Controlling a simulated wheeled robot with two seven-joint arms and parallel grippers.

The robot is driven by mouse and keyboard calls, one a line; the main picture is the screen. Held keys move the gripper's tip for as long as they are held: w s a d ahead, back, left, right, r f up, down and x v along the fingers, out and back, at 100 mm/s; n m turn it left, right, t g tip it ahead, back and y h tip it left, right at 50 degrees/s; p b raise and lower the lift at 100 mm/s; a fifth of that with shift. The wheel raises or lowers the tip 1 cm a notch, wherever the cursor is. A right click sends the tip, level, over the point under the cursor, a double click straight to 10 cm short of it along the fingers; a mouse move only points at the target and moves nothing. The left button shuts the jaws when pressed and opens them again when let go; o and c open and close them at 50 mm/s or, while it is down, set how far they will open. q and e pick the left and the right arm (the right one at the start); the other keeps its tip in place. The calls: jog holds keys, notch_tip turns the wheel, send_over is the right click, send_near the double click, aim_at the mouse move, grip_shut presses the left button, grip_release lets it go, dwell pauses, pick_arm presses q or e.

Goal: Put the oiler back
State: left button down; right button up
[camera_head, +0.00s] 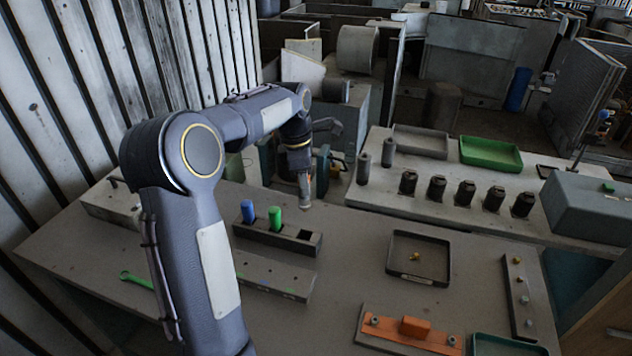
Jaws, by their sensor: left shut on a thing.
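My left gripper (305,188) is above and behind the right end of a dark rack (262,236). It is shut on a small, slim thing, taken as the oiler; the fingers hide most of it and its shape is hard to make out. A blue cylinder (247,211) and a green cylinder (275,218) stand upright in the rack. The slot at the rack's right end (305,236) looks empty. The held thing is apart from the rack. My right gripper is not in view.
A grey block (275,278) lies before the rack. A black tray (393,262) holds a small yellow piece (415,256). An orange part (415,327) lies at the front. The raised bench behind carries several black cylinders (437,189) and a green tray (490,154).

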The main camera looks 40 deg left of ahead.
aim_at(304, 206)
pick_arm(q)
jog(key=shift+a+f, duration=0.15)
notch_tip(304, 206, down, 7)
jog(key=b, duration=0.6)
jog(key=shift+r, duration=0.2)
jog(key=shift+f+b, duration=0.4)
jog(key=shift+f, duration=0.25)
jog(key=shift+f, duration=0.2)
jog(key=shift+p, duration=0.3)
